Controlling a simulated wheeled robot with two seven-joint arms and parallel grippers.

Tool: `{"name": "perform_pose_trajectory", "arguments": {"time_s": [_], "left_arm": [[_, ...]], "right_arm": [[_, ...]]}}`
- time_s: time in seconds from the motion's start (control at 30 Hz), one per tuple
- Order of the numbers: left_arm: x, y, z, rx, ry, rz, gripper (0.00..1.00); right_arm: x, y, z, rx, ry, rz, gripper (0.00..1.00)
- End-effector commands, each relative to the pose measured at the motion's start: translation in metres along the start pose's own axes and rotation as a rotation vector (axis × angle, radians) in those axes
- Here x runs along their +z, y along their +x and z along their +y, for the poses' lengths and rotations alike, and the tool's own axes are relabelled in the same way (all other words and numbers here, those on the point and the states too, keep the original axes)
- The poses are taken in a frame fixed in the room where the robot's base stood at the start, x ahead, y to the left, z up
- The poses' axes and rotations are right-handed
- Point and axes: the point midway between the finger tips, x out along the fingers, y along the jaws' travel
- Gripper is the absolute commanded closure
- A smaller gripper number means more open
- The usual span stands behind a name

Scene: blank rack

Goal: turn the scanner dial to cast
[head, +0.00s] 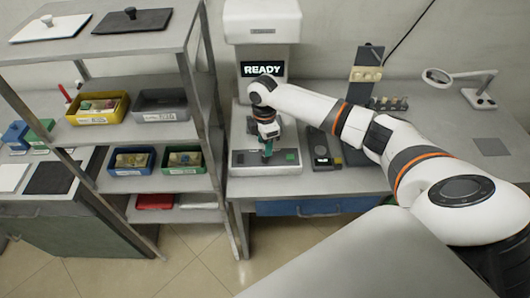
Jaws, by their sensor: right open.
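The scanner (262,22) is a tall white and grey machine on the bench, with a lit screen (262,69) that reads "READY". Its low white base (250,168) reaches toward the bench's front edge and carries a small green panel (291,156) at its right. My right gripper (267,154) points down over the base, in front of the scanner's column. Its fingers are open, with something green between or behind them. I cannot make out the dial or its setting; the gripper and arm cover part of the scanner. My left gripper is out of view.
A shelf rack at left holds a yellow bin (97,118), a grey bin (161,117) and smaller bins below. Right of the scanner lies a small dark device (321,150). A magnifier lamp (480,97) stands at the far right. My right arm spans the bench.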

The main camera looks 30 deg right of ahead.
Motion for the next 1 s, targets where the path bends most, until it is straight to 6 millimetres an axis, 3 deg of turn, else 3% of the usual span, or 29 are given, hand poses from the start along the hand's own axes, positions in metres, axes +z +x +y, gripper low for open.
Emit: {"name": "perform_pose_trajectory", "arguments": {"time_s": [0.2,0.4,1.0], "left_arm": [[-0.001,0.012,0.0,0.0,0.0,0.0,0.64],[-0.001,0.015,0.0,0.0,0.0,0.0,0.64],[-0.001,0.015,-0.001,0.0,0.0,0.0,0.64]], "right_arm": [[0.001,-0.042,-0.001,-0.003,-0.001,-0.001,0.53],[0.001,-0.064,0.0,-0.001,-0.001,-0.001,0.53],[0.001,-0.067,0.0,0.001,-0.001,-0.001,0.53]]}}
